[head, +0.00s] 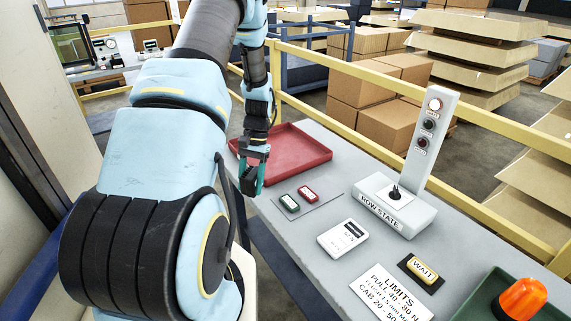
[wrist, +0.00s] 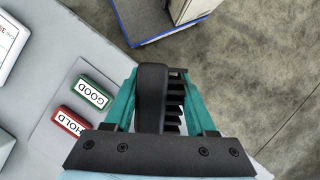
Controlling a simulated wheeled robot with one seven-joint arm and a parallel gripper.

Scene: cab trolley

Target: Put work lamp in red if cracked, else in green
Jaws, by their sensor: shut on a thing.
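My gripper (head: 254,176) is shut on a dark object with fins along one side, which I take to be the work lamp (wrist: 152,95). In the wrist view it stands between the teal fingers (wrist: 165,100). I cannot tell whether it is cracked; its lens side is hidden. The gripper holds it by the table's left edge, in front of the red tray (head: 320,157). The red tray looks empty, partly hidden by my arm. A green tray (head: 478,308) is at the lower right, cut off by the picture's edge, with an orange beacon (head: 522,298) at it.
A green GOOD tag (wrist: 90,92) and a red HOLD tag (wrist: 70,122) lie on a grey mat. The table also bears a white device (head: 342,239), a ROW STATE post (head: 408,208), a WAIT block (head: 422,270) and a LIMITS card (head: 390,295). A yellow rail (head: 380,85) runs behind.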

